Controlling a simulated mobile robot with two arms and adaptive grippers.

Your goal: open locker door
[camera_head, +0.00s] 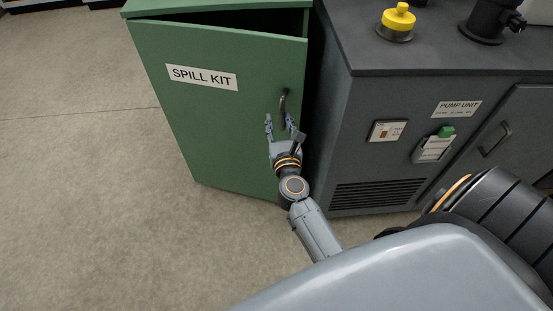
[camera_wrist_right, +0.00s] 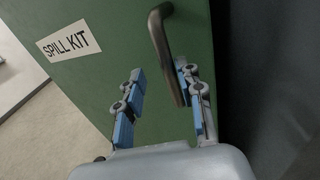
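The green locker (camera_head: 190,5) has a door (camera_head: 215,130) with a "SPILL KIT" label. The door stands partly open, with a dark gap between its upper right edge and the locker top. A bent metal handle (camera_head: 283,101) is near the door's right edge; it also shows in the right wrist view (camera_wrist_right: 162,45). My right gripper (camera_head: 279,122) is open at the handle, with its fingers pointing to the door. In the right wrist view the handle runs between the fingertips, closer to the right finger. I cannot tell whether they touch. My left gripper is not in view.
A dark grey pump unit (camera_head: 340,130) stands close to the right of the locker, with a yellow knob (camera_head: 398,20) on top, a green switch (camera_head: 445,132) and its own handle (camera_head: 496,140). The floor (camera_head: 80,180) left and in front of the door is clear.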

